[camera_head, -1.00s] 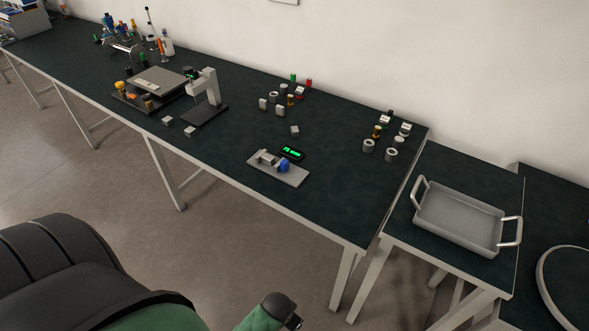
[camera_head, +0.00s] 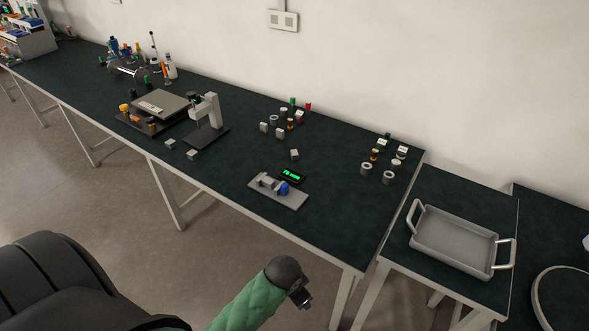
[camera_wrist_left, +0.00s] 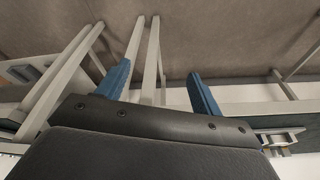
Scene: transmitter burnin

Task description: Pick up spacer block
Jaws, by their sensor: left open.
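Several small light-grey blocks stand on the dark bench top in the head view, and I cannot tell which is the spacer block. One grey block (camera_head: 294,154) sits alone behind the fixture with the blue part. Two more grey blocks, a right one (camera_head: 192,154) and a left one (camera_head: 170,143), lie near the bench's front edge. My left gripper (camera_wrist_left: 159,68) shows in the left wrist view with its two blue fingers apart and nothing between them. Floor and table legs lie beyond it. My right gripper is not in view.
A grey fixture plate with a blue part (camera_head: 278,192) lies beside a small green-lit display (camera_head: 292,176). A grey stand (camera_head: 207,122) is to the left. Several small cylinders and blocks stand behind and right. A tray with handles (camera_head: 450,262) sits on the right-hand table.

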